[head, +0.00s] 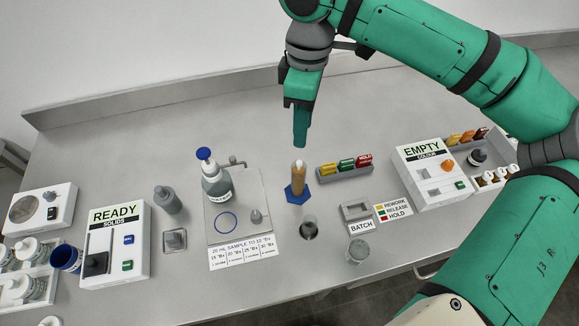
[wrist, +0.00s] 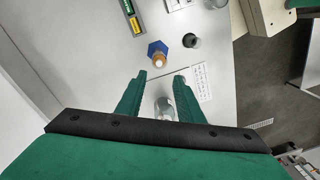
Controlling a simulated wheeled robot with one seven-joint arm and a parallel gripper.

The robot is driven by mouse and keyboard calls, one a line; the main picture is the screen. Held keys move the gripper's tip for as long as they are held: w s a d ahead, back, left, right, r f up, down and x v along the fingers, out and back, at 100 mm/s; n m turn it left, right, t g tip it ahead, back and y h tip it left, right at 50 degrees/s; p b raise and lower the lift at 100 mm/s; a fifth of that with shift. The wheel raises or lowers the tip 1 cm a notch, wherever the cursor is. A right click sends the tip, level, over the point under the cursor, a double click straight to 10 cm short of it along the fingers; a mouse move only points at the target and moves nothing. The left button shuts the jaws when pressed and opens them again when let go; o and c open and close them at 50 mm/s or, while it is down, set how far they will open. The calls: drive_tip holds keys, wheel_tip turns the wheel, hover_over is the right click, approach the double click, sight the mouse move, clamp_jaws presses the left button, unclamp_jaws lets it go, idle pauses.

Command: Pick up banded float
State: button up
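No object is clearly marked as the banded float. The likeliest is a slim amber cylinder with a pale top (head: 298,178), upright on a blue hexagonal base (head: 297,194) in the head view. In the wrist view its pale top (wrist: 158,60) shows over the blue base (wrist: 157,47), beyond the fingertips. I cannot make out bands on it. My gripper (head: 300,143) points down above and behind it in the head view. In the wrist view my gripper (wrist: 160,76) has its fingers apart with nothing held between them.
A blue-capped bottle (head: 215,180) stands on a grey plate to the left. A rack of coloured tags (head: 345,170) is to the right.

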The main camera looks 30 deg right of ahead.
hover_over(299, 162)
drive_tip(key=f, duration=0.5)
drive_tip(key=shift+w+d+f, duration=0.2)
drive_tip(key=shift+w, duration=0.15)
drive_tip(key=shift+s+a+f, duration=0.1)
drive_tip(key=shift+s+f, duration=0.05)
drive_tip(key=shift+f, duration=1.2)
drive_tip(key=shift+s+f, duration=0.15)
drive_tip(key=shift+f, duration=1.2)
clamp_jaws()
